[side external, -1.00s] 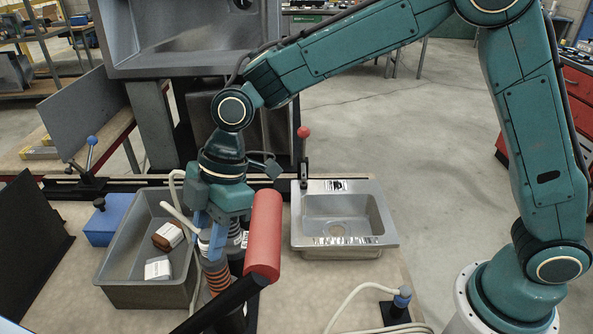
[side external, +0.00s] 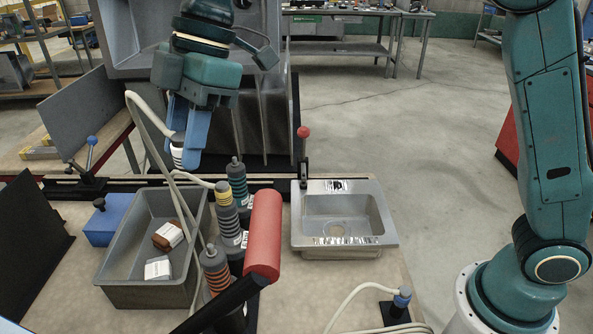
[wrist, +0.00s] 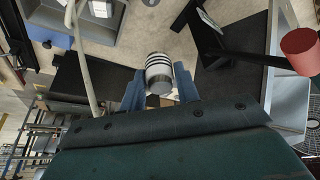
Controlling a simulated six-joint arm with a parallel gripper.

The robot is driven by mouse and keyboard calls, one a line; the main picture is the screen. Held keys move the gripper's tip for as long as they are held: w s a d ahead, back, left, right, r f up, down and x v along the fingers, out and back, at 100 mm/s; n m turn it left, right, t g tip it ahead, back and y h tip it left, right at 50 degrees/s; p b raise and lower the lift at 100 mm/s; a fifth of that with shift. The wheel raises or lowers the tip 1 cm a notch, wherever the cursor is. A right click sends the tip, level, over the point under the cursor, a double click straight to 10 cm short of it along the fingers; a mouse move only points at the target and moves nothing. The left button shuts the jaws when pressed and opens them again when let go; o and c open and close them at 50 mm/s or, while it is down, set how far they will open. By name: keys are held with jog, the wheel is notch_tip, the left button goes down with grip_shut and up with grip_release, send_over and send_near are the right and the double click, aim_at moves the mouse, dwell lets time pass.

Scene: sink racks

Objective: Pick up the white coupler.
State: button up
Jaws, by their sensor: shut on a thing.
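My gripper (side external: 186,150) is raised above the far left of the bench, with its blue fingers shut on the white coupler (side external: 177,154). The coupler has a white body with dark bands, and a pale hose runs from it down towards the grey bin. In the side view a finger hides much of it. In the wrist view the coupler (wrist: 159,68) sits between the two fingers of my gripper (wrist: 160,90), clear of other things.
Several dark striped couplers stand upright beside the grey bin (side external: 150,296), one with a yellow top (side external: 223,196). A red padded roller (side external: 263,235) on a black bar is to their right. A steel sink (side external: 388,238) sits further right. The bin holds a brown block (side external: 168,236) and a white block (side external: 158,268).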

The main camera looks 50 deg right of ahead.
jog(key=shift+r, duration=1.15)
jog(key=shift+f+n, duration=0.5)
jog(key=shift+f, duration=0.35)
notch_tip(320, 180, down, 9)
jog(key=n+g, duration=0.2)
jog(key=n, duration=0.3)
jog(key=shift+f+h, duration=0.15)
jog(key=shift+h, duration=0.15)
jog(key=shift+w+n, duration=0.1)
jog(key=shift+n, duration=0.2)
jog(key=shift+f, duration=0.1)
jog(key=shift+f, duration=2.75)
jog(key=shift+f, duration=0.15)
